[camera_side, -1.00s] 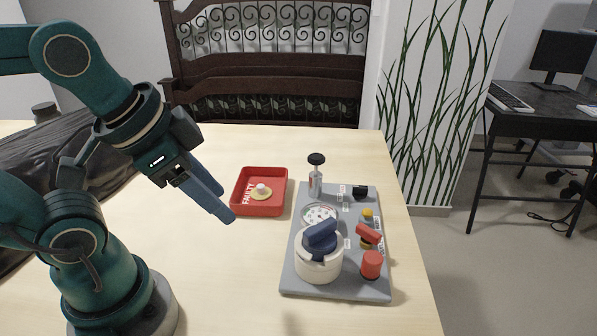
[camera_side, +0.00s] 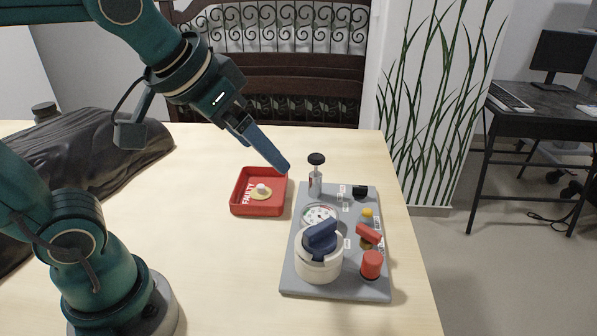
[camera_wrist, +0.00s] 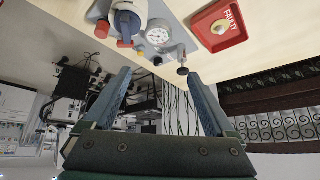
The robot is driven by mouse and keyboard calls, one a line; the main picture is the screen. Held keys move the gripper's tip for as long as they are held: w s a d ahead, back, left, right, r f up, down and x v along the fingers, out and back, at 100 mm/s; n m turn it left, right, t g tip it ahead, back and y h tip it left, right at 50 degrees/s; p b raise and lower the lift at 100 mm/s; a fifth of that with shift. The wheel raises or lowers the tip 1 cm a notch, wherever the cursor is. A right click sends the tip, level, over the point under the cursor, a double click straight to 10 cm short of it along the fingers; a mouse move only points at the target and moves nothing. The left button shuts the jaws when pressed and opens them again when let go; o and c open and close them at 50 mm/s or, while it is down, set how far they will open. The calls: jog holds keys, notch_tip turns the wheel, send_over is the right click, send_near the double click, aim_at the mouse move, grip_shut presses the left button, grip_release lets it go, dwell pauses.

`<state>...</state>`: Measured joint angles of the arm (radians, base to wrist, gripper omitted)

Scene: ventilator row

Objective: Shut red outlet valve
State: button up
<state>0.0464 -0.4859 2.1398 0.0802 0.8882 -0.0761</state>
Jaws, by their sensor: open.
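The red outlet valve handle (camera_side: 368,234) is a short red lever over a brass fitting on the right side of the grey panel (camera_side: 300,285). It lies slanted, pointing down to the right in the side view. In the wrist view the red lever (camera_wrist: 124,43) is small, near the top, beside the blue handle. My gripper (camera_side: 284,169) is open and empty, in the air above the red tray's far right corner, away from the valve. In the wrist view my gripper (camera_wrist: 160,85) shows its two blue fingers spread wide.
The panel also carries a white canister with a dark blue handle (camera_side: 320,240), a round gauge (camera_side: 319,213), a red knob (camera_side: 372,264), a yellow knob (camera_side: 367,213) and a black-topped plunger (camera_side: 316,172). A red tray marked FAULTY (camera_side: 260,208) holds a pale disc. A dark bag (camera_side: 90,150) lies left.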

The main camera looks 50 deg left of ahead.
jog(key=w+d+n, duration=0.2)
jog(key=w, duration=0.5)
jog(key=g, duration=0.1)
send_over(368, 231)
jog(key=s+a, duration=0.2)
notch_tip(368, 231, down, 8)
jog(key=shift+m+g, duration=0.5)
jog(key=shift+g, duration=0.3)
jog(key=f, duration=0.1)
jog(key=d+f, duration=0.1)
jog(key=f, duration=0.1)
jog(key=d+f, duration=0.1)
jog(key=f, duration=0.1)
jog(key=shift+s, duration=0.15)
jog(key=shift+x, duration=2.45)
jog(key=shift+d, duration=0.1)
jog(key=c, duration=1.4)
